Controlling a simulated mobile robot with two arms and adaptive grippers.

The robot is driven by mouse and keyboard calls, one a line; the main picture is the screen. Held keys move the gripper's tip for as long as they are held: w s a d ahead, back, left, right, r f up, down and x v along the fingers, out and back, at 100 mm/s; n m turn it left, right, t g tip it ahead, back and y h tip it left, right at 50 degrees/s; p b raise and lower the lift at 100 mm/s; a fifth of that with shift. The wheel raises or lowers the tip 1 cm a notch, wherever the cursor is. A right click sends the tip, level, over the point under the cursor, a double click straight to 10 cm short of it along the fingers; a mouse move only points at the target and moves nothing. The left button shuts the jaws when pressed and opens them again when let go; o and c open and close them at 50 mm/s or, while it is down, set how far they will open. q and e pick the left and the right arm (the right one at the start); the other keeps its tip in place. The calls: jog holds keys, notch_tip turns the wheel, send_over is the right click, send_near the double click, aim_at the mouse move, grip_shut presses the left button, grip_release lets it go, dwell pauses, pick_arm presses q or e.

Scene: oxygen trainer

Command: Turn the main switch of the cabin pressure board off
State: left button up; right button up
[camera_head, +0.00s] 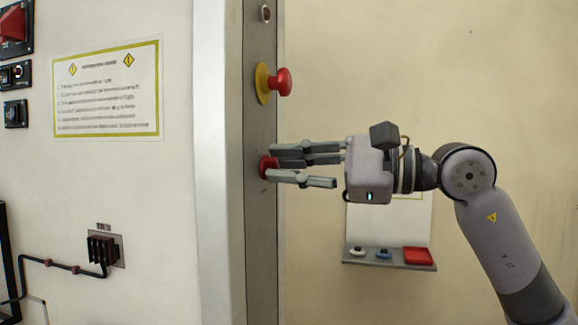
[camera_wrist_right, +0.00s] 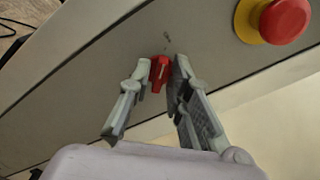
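The main switch, a small red knob (camera_head: 266,167), sits on the narrow grey side face of the cabinet, below the yellow and red emergency button. My right gripper (camera_head: 270,164) reaches it from the right, one finger above the knob and one below. In the right wrist view the red knob (camera_wrist_right: 159,73) lies between the fingertips (camera_wrist_right: 160,70), its grip bar slightly tilted. The fingers are apart around it, with a thin gap on the right side; contact on the left side is unclear. My left gripper is out of view.
The emergency button (camera_head: 283,82) sticks out just above the gripper; it also shows in the wrist view (camera_wrist_right: 285,20). A sign (camera_head: 107,90) and a dark connector (camera_head: 103,250) are on the front panel. A small shelf (camera_head: 390,264) holds items behind my arm.

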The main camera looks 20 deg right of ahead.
jog(key=shift+o, duration=0.8)
jog(key=shift+d, duration=0.1)
jog(key=shift+s+d, duration=0.2)
jog(key=shift+d, duration=0.1)
jog(key=v, duration=1.1)
